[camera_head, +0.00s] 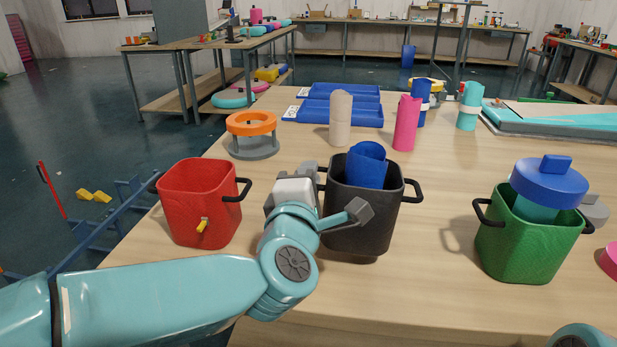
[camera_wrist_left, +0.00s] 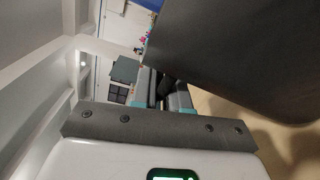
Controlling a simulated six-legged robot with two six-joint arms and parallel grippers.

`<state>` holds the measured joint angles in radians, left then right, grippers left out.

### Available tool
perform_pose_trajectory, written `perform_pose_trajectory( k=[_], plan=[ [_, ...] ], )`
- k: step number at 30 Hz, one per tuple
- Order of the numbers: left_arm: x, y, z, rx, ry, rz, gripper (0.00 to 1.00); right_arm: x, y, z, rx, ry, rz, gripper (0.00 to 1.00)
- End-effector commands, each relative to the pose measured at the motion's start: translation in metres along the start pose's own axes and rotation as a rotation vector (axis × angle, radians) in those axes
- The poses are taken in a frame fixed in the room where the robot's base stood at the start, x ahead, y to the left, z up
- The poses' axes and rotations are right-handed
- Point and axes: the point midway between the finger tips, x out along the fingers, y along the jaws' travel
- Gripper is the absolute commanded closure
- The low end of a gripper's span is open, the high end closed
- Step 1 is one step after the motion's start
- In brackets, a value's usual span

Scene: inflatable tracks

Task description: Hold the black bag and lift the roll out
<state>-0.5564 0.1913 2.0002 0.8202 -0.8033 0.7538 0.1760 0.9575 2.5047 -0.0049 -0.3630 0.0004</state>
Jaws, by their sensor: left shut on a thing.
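The black bag (camera_head: 362,225) stands upright on the table, open at the top with a black handle on each side. A blue roll (camera_head: 367,165) stands in it and sticks out above the rim. My left gripper (camera_head: 334,192) is at the bag's left side, shut on the bag, with one grey finger in front of it; the exact grip is partly hidden. In the left wrist view the bag's dark wall (camera_wrist_left: 240,50) fills the upper right, with a bit of blue (camera_wrist_left: 150,4) at the top. My right gripper is out of view.
A red bag (camera_head: 200,205) stands left and a green bag (camera_head: 530,245) with a blue-lidded item (camera_head: 550,185) stands right. Behind are a beige roll (camera_head: 341,118), a pink roll (camera_head: 406,122), blue trays (camera_head: 342,113) and an orange ring stand (camera_head: 252,135). Table between black and green bags is clear.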

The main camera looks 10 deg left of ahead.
Motion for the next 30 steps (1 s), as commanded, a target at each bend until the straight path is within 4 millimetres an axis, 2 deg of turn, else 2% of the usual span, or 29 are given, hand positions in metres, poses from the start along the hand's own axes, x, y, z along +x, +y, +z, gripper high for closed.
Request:
perform_pose_trajectory(
  k=[21,30],
  plan=[
    [0.001,-0.03,-0.005,-0.002,0.0,0.003,1.0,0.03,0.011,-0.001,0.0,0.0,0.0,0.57],
    [0.001,-0.031,-0.004,0.0,-0.001,0.0,1.0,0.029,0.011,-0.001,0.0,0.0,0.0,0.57]
  ],
)
